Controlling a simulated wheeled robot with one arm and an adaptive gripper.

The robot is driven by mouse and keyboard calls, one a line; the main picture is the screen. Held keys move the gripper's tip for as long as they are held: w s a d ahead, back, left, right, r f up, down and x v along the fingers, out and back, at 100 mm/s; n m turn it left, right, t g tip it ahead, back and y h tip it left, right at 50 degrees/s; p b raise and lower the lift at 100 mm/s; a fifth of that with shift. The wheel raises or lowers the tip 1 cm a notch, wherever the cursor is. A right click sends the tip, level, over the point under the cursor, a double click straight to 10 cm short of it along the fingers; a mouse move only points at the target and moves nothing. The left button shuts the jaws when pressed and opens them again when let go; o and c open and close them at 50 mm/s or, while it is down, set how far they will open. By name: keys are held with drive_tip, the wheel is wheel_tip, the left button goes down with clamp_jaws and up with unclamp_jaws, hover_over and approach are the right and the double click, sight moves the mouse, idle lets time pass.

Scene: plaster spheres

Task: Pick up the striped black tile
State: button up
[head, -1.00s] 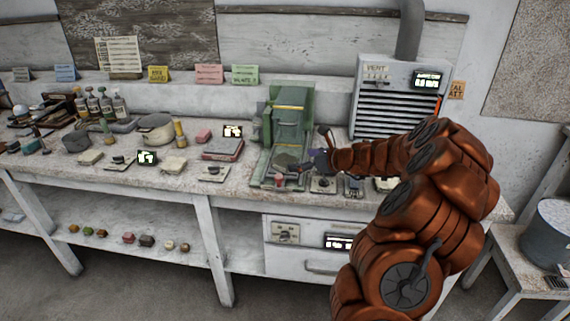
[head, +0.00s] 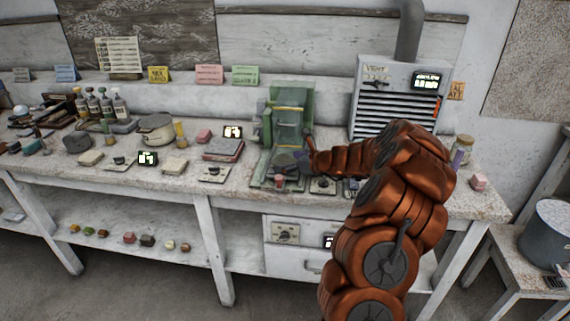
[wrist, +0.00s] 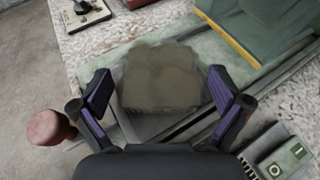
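My gripper (wrist: 160,100) is open in the wrist view, with one dark purple-lined finger on each side of an olive-grey block (wrist: 160,76). Narrow gaps show between the block and both fingers. The block lies over the bed of the green press (wrist: 240,40); I see no stripes on it and cannot tell whether it is the striped black tile. In the head view my gripper (head: 290,161) is small and partly hidden at the foot of the green press (head: 287,112). I cannot pick out a striped black tile there.
A red knob (wrist: 50,127) stands left of my gripper. A grey vent unit (head: 395,100) stands behind my arm. A red-and-grey box (head: 222,149) and a pot (head: 156,128) are farther left. A jar (head: 463,148) and a pink block (head: 478,182) are at the bench's right end.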

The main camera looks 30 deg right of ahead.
drive_tip(key=c, duration=1.5)
